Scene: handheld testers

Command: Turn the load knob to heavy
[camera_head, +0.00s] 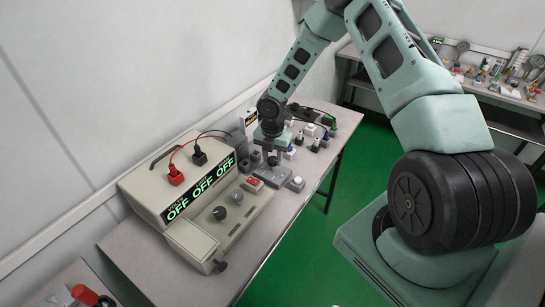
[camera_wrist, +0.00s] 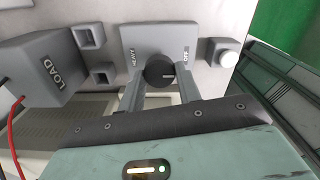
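The load knob (camera_wrist: 160,71) is round and black, on a grey plate (camera_wrist: 147,36) marked HEAVY at left and OFF at right. Its pale pointer line points right, toward OFF. My gripper (camera_wrist: 161,80) has one finger on each side of the knob, with little or no gap. I cannot tell whether the fingers press on it. The grey box marked LOAD (camera_wrist: 52,68) is left of the plate. In the head view my gripper (camera_head: 269,158) is down over the grey plate (camera_head: 268,175), and the knob is hidden there.
A beige tester (camera_head: 190,190) with green OFF displays, knobs and a red switch stands close to the gripper. Red and black leads rise from its plugs. A white button (camera_wrist: 228,59) is right of the plate. Small devices (camera_head: 315,135) stand behind the arm.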

